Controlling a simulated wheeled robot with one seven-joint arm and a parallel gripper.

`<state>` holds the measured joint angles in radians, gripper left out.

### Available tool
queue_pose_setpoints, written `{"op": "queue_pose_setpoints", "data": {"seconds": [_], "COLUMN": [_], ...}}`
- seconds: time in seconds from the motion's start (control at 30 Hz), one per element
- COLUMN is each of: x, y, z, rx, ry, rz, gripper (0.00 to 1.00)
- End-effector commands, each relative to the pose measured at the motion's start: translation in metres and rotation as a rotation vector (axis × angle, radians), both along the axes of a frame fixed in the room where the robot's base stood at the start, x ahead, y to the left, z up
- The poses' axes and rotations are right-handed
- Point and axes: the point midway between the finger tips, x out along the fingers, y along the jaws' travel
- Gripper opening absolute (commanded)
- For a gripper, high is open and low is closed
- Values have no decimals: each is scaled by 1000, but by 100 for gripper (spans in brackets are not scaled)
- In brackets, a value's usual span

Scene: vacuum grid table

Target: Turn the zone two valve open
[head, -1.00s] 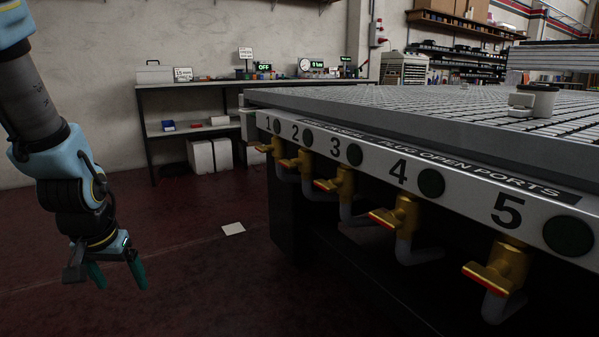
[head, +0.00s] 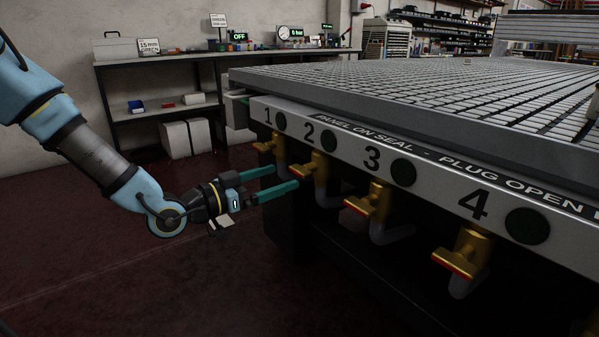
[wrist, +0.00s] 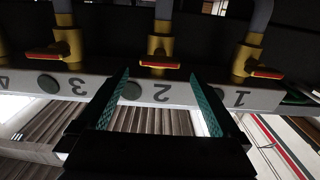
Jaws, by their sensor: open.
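The zone two valve (head: 312,166) is a brass body with a red-edged lever handle, under the number 2 on the table's front panel. In the wrist view, which is upside down, the zone two valve (wrist: 160,52) is centred beyond the fingertips, its handle lying crosswise. My gripper (head: 277,180) is open and empty, with two teal fingers pointing right towards this valve. In the wrist view my gripper (wrist: 160,95) has one finger on each side of the number 2. The fingers look short of the handle; the exact gap is hard to tell.
The zone one valve (head: 272,148) and the zone three valve (head: 372,203) flank it, and the zone four valve (head: 465,252) is further right. Grey pipes run below. The table panel (head: 345,138) overhangs them. The red floor (head: 180,280) at the left is clear.

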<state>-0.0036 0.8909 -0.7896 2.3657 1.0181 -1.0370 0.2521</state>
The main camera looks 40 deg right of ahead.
Motion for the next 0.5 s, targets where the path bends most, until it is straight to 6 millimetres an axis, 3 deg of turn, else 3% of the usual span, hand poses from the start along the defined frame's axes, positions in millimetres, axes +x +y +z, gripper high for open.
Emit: {"op": "queue_pose_setpoints", "data": {"seconds": [0.2, 0.5], "x": [-3, -4], "y": [-41, -67], "z": [-2, -1], "rx": [1, 3], "ry": [1, 1], "rz": [-1, 1], "gripper": [100, 100]}}
